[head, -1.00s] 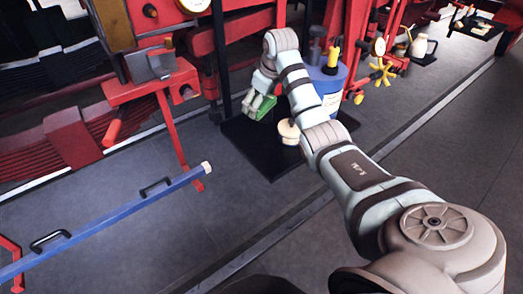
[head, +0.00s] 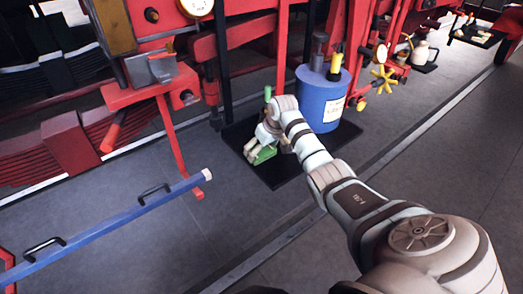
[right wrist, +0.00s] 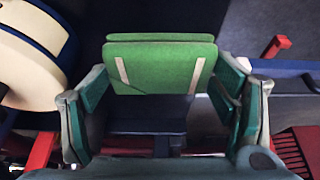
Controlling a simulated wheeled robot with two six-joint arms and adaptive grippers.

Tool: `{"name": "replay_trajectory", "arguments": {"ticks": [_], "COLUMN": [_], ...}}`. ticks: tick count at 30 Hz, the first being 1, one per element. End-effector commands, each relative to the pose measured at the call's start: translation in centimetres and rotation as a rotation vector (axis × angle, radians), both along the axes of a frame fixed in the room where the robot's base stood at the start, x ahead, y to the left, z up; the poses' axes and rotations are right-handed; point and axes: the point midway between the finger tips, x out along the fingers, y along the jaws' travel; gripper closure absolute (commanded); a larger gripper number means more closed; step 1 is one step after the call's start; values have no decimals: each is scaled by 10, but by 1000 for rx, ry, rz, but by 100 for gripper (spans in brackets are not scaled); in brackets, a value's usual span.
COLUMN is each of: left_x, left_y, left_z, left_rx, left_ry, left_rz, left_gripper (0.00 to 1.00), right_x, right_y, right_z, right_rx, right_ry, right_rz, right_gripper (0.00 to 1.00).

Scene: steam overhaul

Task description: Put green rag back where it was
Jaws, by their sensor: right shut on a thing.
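My right gripper (head: 262,152) is shut on the green rag (head: 265,155), low over the left part of the black mat (head: 337,141) in the head view. In the right wrist view the rag (right wrist: 155,70) is a folded green pad with two pale strips, between the fingers of my right gripper (right wrist: 160,95). Whether the rag touches the mat cannot be told. My left gripper is not in view.
A blue drum (head: 322,100) stands on the mat, right of my gripper. A small green upright thing (head: 267,93) shows behind my wrist. Red machinery stands behind. A blue bar (head: 120,222) with black handles is at left. Grey floor in front is clear.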

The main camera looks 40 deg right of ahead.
Motion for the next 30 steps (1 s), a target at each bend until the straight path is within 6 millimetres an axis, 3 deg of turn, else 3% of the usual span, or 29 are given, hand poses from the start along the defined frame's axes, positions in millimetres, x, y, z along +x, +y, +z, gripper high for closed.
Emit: {"name": "replay_trajectory", "arguments": {"ticks": [5, 6, 7, 20, 25, 30], "left_x": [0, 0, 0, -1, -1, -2], "left_y": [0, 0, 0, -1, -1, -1], "left_z": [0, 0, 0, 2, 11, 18], "left_rx": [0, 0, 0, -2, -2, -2], "left_ry": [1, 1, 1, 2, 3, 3], "left_rz": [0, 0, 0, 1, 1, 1], "left_gripper": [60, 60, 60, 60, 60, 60], "right_x": [0, 0, 0, -2, -12, -29], "right_y": [0, 0, 0, -1, -1, 0], "right_z": [-3, -3, -2, 5, 32, 73], "right_rx": [-1, -1, -1, -2, -4, -4], "right_ry": [1, 1, 1, -2, -2, -4], "right_rz": [0, 0, 0, 0, 2, 1], "right_gripper": [44, 18, 13, 13, 13, 13]}}
